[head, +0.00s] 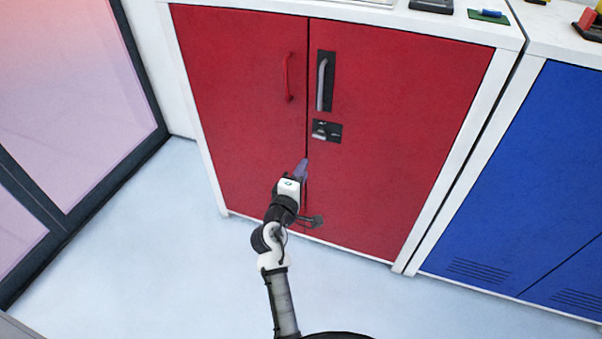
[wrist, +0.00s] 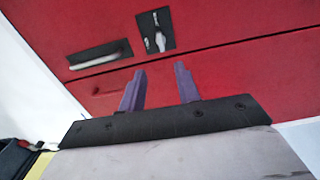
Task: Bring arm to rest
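My arm reaches up from the bottom of the head view toward the red cabinet (head: 400,130). My gripper (head: 303,168) is in front of the lower middle of its doors, near the seam between them. In the wrist view, the two purple fingers of my gripper (wrist: 160,88) stand apart with nothing between them. The red cabinet doors (wrist: 225,65) fill most of the background there. I cannot tell how far the fingertips are from the doors.
Both red doors look shut. The left has a red handle (head: 288,77); the right has a grey handle (head: 321,84) and a latch (head: 326,131). A blue cabinet (head: 530,170) stands at right, a glass panel (head: 75,90) at left. The pale floor (head: 170,270) at lower left is clear.

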